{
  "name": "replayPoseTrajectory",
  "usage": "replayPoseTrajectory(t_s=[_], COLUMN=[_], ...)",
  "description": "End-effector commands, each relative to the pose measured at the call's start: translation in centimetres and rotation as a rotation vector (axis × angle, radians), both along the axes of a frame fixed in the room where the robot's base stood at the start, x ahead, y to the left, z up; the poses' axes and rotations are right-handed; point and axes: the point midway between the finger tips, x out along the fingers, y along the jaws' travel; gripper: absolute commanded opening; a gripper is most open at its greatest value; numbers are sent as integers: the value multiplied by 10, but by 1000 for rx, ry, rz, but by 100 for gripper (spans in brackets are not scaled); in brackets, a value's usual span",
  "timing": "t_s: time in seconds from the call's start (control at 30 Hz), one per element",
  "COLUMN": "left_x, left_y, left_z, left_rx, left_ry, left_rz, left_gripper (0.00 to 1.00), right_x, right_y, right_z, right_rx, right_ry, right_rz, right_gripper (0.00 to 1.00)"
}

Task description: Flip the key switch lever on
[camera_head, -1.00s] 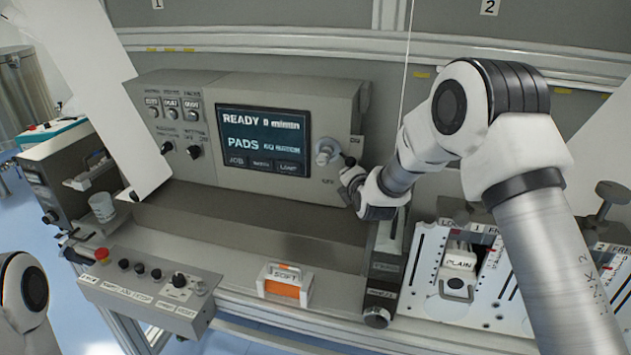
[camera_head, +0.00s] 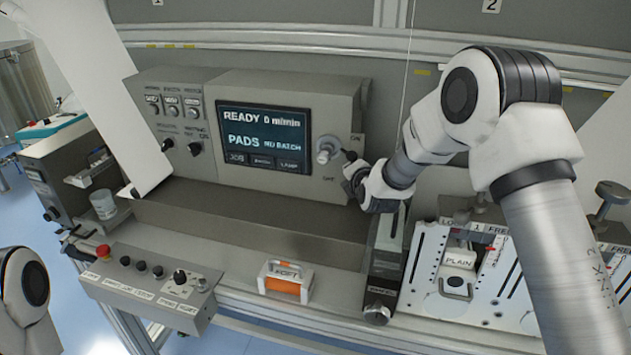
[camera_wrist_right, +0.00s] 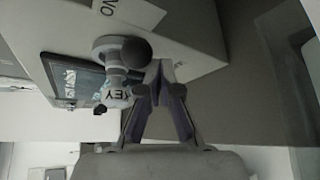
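The key switch (camera_head: 327,147) is on the right of the grey control panel's face, with ON marked above it and OFF below. Its light lever has a round knob and points toward me. In the right wrist view the lever (camera_wrist_right: 118,94) carries the label KEY, and a dark ball (camera_wrist_right: 136,51) shows at its upper right. My right gripper (camera_head: 350,168) is just right of the lever. In the wrist view its fingers (camera_wrist_right: 158,70) converge at the tips and seem empty, beside the lever; contact is unclear. My left gripper is out of view.
The panel's screen (camera_head: 264,136) is left of the switch. An orange-and-white SOFT block (camera_head: 285,281) lies on the ledge below. A control box with a red button (camera_head: 103,251) is at lower left. White slotted plates (camera_head: 424,272) and a PLAIN block (camera_head: 459,258) are at right.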

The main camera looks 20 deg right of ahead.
Motion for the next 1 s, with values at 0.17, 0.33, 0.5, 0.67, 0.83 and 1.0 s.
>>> replayPoseTrajectory(t_s=[0.17, 0.33, 0.5, 0.67, 0.83, 1.0], left_x=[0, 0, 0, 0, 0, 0], left_y=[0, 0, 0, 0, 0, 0], left_z=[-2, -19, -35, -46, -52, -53], left_rx=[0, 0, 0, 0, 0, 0], left_ry=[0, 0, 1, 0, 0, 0], left_rz=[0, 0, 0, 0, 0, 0], left_gripper=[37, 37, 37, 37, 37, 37], right_x=[5, 7, -10, -36, -55, -61], right_y=[-1, 7, 27, 49, 64, 68], right_z=[8, -25, -27, -9, 5, 9], right_rx=[-1, -2, -3, -4, -3, -1], right_ry=[-30, -15, -7, -4, 0, 3], right_rz=[-4, 7, 16, 18, 16, 15], right_gripper=[0, 0, 0, 0, 0, 0])
